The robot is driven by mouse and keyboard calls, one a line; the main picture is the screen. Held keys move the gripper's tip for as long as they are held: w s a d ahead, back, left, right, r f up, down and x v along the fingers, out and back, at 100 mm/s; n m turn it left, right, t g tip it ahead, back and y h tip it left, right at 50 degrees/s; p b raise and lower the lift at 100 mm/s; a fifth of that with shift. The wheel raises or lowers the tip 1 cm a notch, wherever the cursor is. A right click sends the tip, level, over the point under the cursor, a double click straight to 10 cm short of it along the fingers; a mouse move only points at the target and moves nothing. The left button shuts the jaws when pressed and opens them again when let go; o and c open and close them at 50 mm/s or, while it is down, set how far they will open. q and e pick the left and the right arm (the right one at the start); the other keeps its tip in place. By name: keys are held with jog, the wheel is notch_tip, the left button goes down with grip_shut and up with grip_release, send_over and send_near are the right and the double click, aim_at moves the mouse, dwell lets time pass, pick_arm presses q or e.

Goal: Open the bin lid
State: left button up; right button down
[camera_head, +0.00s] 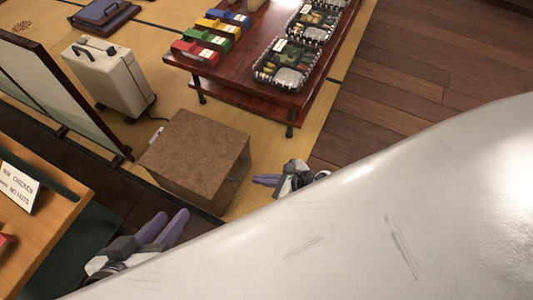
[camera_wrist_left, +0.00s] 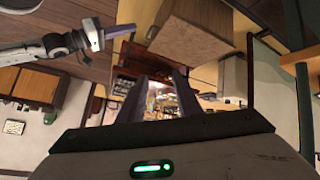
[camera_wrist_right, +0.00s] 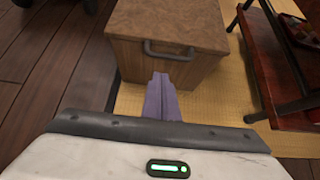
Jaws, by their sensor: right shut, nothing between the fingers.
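The bin is a brown speckled box (camera_head: 195,150) on the tatami, with its flat top closed. In the right wrist view the box (camera_wrist_right: 165,25) has a dark bar handle (camera_wrist_right: 170,54) on its near face, below the top edge. My right gripper (camera_wrist_right: 161,76) is shut and empty; its fingertips appear just below the handle, and I cannot tell whether they touch the box. In the head view the right gripper (camera_head: 256,180) is right of the box. My left gripper (camera_head: 175,222) is open and empty, near the box's lower left. The left wrist view shows its spread fingers (camera_wrist_left: 158,85).
A white suitcase (camera_head: 110,78) and a framed panel (camera_head: 60,90) are to the left. A wooden counter (camera_head: 50,215) is at lower left. Wooden floor (camera_head: 410,70) is free at right.

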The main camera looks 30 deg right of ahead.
pick_arm(q)
jog(key=shift+a+f+y+p, duration=0.25)
jog(key=shift+f+y+p, duration=0.1)
jog(key=shift+p, duration=0.5)
pick_arm(e)
jog(key=shift+w+a+r, duration=0.25)
jog(key=shift+w+a, duration=0.6)
jog(key=shift+w, duration=0.25)
jog(key=shift+w+a+r, duration=0.25)
jog(key=shift+w+a, duration=0.55)
jog(key=shift+w, duration=0.25)
